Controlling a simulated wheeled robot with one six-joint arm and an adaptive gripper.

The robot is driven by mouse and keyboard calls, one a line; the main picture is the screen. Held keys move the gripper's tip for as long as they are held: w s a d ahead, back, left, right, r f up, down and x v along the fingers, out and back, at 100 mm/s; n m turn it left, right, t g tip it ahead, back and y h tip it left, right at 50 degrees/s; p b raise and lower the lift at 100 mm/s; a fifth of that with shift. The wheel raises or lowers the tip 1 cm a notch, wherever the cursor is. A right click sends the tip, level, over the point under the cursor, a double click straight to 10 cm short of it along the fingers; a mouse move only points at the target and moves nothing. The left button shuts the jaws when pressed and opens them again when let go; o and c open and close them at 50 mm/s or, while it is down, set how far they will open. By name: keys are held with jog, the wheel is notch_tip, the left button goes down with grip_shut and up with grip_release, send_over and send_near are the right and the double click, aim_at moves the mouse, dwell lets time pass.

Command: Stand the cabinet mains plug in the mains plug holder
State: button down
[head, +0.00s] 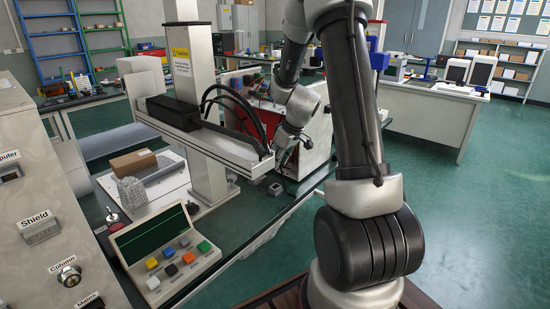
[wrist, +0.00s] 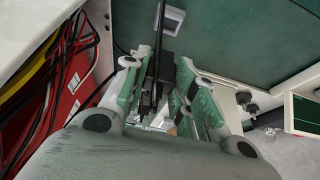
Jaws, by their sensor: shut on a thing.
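My gripper (wrist: 160,100) is shut on a black piece with a black cable, which I take to be the cabinet mains plug (wrist: 148,98). The cable runs up the wrist view from between the green-padded fingers. In the head view my gripper (head: 296,143) is beside the red-sided cabinet, and the plug is too small to make out there. A grey square with a white rim (wrist: 168,18) lies beyond the fingertips in the wrist view; I cannot tell whether it is the mains plug holder.
The red-sided open cabinet (head: 313,150) with loose cables is close to my gripper. The lift column's white beam (head: 215,143) runs just left of it. A console (head: 160,248) with coloured buttons stands at the front left. Open green floor (head: 465,225) is at the right.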

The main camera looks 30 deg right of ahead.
jog(key=shift+r, duration=0.1)
send_near(273, 187)
jog(key=shift+w+a+f, duration=0.15)
jog(key=shift+w+f, duration=0.3)
jog(key=shift+w+a+f, duration=0.15)
jog(key=shift+w+f, duration=0.3)
jog(key=shift+w, duration=0.05)
jog(key=shift+f, duration=1.3)
dwell(1.4)
jog(key=c, duration=1.1)
grip_release()
jog(key=shift+o, duration=0.2)
jog(key=shift+r, duration=4.55)
